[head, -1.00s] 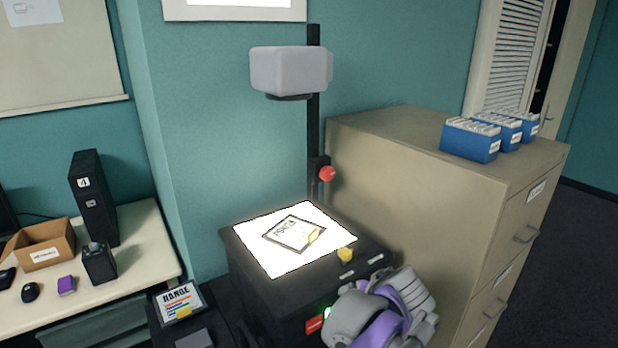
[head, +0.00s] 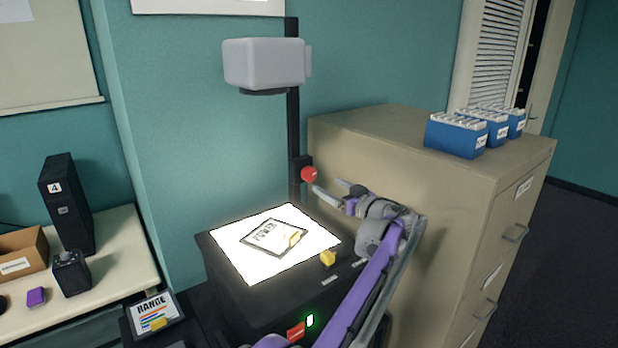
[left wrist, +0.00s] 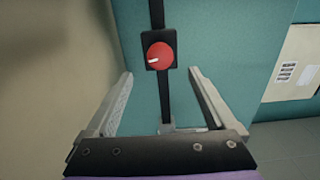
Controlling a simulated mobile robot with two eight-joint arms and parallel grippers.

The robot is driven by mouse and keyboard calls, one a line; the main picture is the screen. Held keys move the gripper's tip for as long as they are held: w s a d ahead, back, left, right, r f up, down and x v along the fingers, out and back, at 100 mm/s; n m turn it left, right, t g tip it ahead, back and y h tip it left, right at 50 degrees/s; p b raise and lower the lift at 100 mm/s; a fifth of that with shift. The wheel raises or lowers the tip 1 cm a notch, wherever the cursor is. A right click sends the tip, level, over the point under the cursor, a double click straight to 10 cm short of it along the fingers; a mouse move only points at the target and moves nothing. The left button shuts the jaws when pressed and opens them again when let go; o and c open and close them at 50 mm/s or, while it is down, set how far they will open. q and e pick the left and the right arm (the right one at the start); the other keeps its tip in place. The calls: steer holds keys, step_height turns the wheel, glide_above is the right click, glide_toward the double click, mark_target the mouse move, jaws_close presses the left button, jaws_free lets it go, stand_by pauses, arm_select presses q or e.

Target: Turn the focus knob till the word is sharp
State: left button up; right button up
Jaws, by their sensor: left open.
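The red focus knob (head: 309,174) sits on a black block on the projector's upright post (head: 293,120). In the left wrist view the knob (left wrist: 159,55) shows a white pointer mark toward the left. My left gripper (head: 335,189) is open and empty, just right of and below the knob in the head view. In the left wrist view its fingers (left wrist: 160,90) stand apart on either side of the post, with the knob ahead between them, not touched. A sheet reading POWER (head: 273,236) lies on the lit glass (head: 258,264). The projected word is not legible. My right gripper is not in view.
The grey projector head (head: 265,64) is above the stage. A beige filing cabinet (head: 400,140) with blue file boxes (head: 455,137) stands close on the right.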

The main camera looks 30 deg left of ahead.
mark_target(311, 176)
arm_select(q)
steer(key=p+x, duration=0.1)
steer(key=x, duration=0.8)
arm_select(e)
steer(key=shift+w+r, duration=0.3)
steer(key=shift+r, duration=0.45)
arm_select(q)
steer(key=shift+s+d, duration=0.1)
